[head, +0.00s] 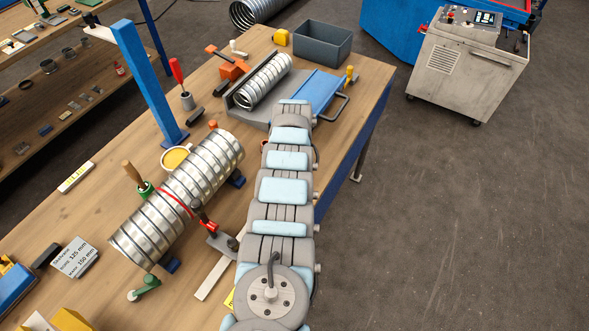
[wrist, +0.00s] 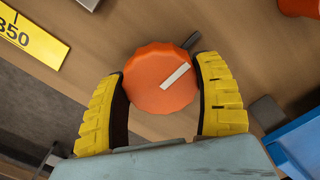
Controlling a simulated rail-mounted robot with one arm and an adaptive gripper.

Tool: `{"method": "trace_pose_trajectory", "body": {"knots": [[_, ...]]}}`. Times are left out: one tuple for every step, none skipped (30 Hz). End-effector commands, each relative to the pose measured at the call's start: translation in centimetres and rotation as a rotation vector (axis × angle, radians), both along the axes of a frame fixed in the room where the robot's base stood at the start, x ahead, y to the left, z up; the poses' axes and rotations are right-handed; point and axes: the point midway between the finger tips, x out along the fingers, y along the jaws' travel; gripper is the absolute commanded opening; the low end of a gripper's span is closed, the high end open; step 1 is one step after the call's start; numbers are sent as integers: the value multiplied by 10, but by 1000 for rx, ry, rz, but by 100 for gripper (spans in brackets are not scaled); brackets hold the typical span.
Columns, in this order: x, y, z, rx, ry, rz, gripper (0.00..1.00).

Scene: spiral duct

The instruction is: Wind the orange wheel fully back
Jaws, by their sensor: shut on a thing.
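The orange wheel (wrist: 146,90) is in the middle of the wrist view. It has a scalloped rim and a white bar mark on its face, slanting up to the right. My gripper (wrist: 163,66) has its two yellow ribbed fingers on the left and right sides of the wheel and is shut on it. A dark grey peg (wrist: 191,40) shows just beyond the wheel's upper right edge. In the head view my arm hides the gripper, and I cannot make out the wheel there.
A ribbed metal duct (head: 190,190) with a red band lies left of my arm on the wooden bench. A shorter duct (head: 264,80) lies in a grey cradle farther back. A grey bin (head: 322,45) stands behind. A yellow plate (wrist: 28,38) lies upper left in the wrist view.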

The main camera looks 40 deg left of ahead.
Motion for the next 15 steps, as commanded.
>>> {"method": "trace_pose_trajectory", "body": {"knots": [[0, 1, 1, 0, 0, 2, 33], [0, 1, 1, 0, 0, 2, 33], [0, 0, 0, 0, 0, 2, 33], [0, 0, 0, 0, 0, 2, 33], [0, 0, 0, 0, 0, 2, 33], [0, 0, 0, 0, 0, 2, 73], [0, 0, 0, 0, 0, 2, 81], [0, 0, 0, 0, 0, 1, 90], [0, 0, 0, 0, 0, 1, 98], [0, 0, 0, 0, 0, 1, 98], [0, 0, 0, 0, 0, 1, 98], [0, 0, 0, 0, 0, 1, 98], [0, 0, 0, 0, 0, 1, 98], [0, 0, 0, 0, 0, 1, 98], [0, 0, 0, 0, 0, 1, 98]]}}
